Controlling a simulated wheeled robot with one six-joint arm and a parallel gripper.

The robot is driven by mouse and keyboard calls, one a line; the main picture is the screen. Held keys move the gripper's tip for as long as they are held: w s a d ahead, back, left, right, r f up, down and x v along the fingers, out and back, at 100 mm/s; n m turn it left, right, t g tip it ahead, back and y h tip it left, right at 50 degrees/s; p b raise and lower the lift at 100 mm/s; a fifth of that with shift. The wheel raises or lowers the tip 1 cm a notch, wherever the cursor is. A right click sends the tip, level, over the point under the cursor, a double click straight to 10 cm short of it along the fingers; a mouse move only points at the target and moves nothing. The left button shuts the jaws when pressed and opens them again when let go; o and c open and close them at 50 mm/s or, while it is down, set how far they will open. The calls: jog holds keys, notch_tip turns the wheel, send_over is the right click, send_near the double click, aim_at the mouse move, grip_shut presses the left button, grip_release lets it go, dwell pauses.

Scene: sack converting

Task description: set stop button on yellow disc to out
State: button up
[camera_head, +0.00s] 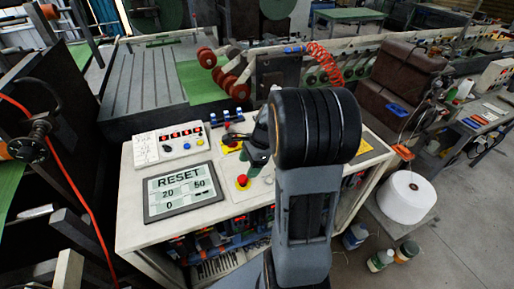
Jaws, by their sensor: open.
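The stop button (242,179) is a red mushroom cap on a yellow disc (243,186). It sits on the white top of the control console, right of the display. I cannot tell from this view whether the cap is in or out. My gripper (254,160) is above the console, just beyond and slightly right of the button in the picture. It is open and seems apart from the button. My dark arm hides part of the gripper and the console's right side.
A tilted display (183,191) reads RESET, 20, 50 and 0. Behind it is a panel (170,146) with small coloured buttons. Another yellow patch (232,147) lies farther back. A white roll (406,197) stands at the right. The open floor lies at the lower right.

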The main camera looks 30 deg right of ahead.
jog(key=v, duration=0.9)
jog(key=shift+r+b, duration=0.2)
jog(key=shift+b, duration=0.1)
jog(key=s+a+r+n+t+h, duration=0.1)
jog(key=s+a+n+t+h, duration=0.1)
jog(key=s+a+n, duration=0.2)
jog(key=s+a+r+n+t+h, duration=0.1)
jog(key=s+a+n+h, duration=0.1)
jog(key=s+a+n, duration=0.3)
jog(key=a+n, duration=0.4)
jog(key=n, duration=0.7)
jog(key=shift+a+t, duration=0.4)
jog(key=shift+s, duration=0.1)
